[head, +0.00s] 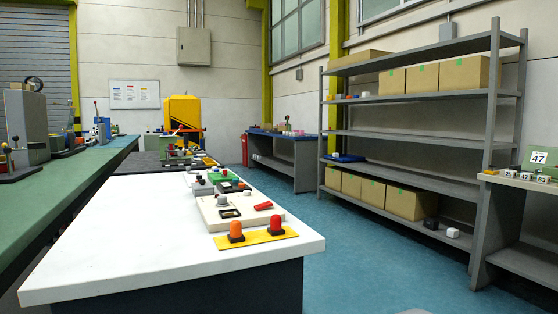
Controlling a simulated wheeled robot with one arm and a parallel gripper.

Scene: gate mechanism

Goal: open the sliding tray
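I cannot make out a sliding tray for certain in the head view. A white-topped table (130,255) stands in front of me with a row of small devices along its right side. Nearest is a yellow plate (258,240) with an orange knob (236,229) and a red knob (276,223). Behind it is a beige panel (238,213) with a grey knob, a dark square and a red piece. Farther back are grey, black and green devices, small and partly overlapping. My gripper is not in view.
A green-topped bench (62,185) with machines runs along the left. A grey shelf rack (405,140) with cardboard boxes stands at the right, beside a side table (525,182) with numbered blocks. Blue floor (350,262) is clear between the white table and the rack.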

